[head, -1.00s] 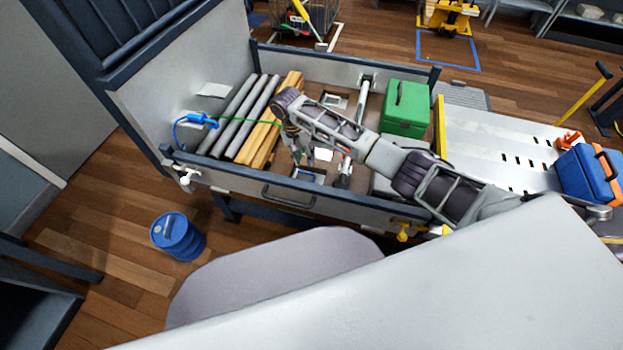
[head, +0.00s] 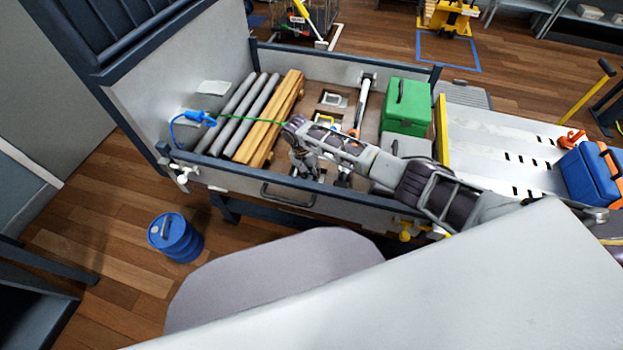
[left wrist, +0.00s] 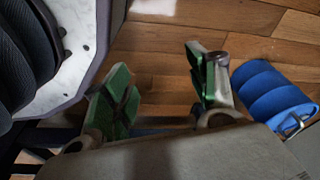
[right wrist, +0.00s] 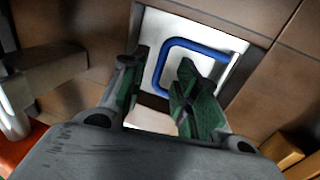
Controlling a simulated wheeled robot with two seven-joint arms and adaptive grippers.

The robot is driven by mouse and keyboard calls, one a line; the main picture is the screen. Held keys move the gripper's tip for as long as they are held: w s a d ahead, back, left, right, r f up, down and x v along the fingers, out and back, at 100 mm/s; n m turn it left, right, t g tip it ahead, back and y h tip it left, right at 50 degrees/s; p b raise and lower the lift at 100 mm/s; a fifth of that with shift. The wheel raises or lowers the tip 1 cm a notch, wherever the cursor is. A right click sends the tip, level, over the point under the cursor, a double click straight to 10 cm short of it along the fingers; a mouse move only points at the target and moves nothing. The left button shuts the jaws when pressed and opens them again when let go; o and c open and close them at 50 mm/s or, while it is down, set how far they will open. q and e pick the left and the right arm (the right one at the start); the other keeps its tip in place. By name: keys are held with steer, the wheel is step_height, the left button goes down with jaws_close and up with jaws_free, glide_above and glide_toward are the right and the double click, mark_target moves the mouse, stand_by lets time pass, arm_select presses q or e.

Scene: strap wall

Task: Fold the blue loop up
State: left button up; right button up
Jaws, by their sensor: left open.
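The blue loop (right wrist: 190,43) is a U-shaped bar on a white plate (right wrist: 150,28) in the right wrist view. It seems to lie low over the plate, though its tilt is hard to tell. My right gripper (right wrist: 158,85) is open, its green-padded fingers apart in front of the plate and partly covering the loop. In the head view my right gripper (head: 304,166) is low inside the bed, and the blue loop is hidden there. My left gripper (left wrist: 160,72) is open and empty above the wooden floor in the left wrist view.
Grey pipes (head: 238,112) and wooden beams (head: 271,120) lie left of my right gripper. A green box (head: 407,105) stands to the right. The bed's front wall (head: 240,183) is close by. A blue drum (head: 176,237) stands on the floor.

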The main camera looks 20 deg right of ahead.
steer(key=shift+x, duration=1.15)
jaws_close()
